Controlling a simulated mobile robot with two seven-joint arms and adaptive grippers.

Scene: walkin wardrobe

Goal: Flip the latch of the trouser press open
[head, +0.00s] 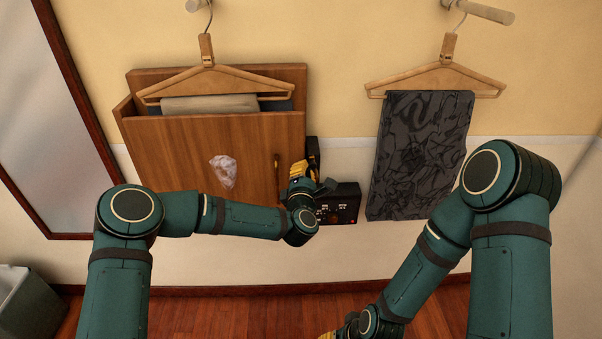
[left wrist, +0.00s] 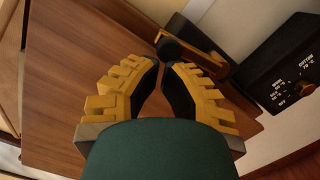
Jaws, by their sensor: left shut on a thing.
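The wooden trouser press (head: 215,150) hangs on the wall at the left of the head view, with its front panel tilted slightly forward at the top. Its latch, a dark lever with a brass-coloured strip (left wrist: 205,52), shows in the left wrist view at the panel's right edge. My left gripper (head: 299,172) is at that edge, and in the left wrist view its fingertips (left wrist: 160,66) are closed on the lever's dark rounded end. The fingers hide part of the latch in the head view. My right gripper (head: 345,332) is cut off at the bottom edge, away from the press.
A black control box (head: 343,203) with knobs sits just right of my left gripper. A wooden hanger (head: 215,78) is at the press. Dark patterned cloth (head: 420,155) hangs from another hanger (head: 440,78) at right. A mirror (head: 50,130) and bin (head: 30,305) are left.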

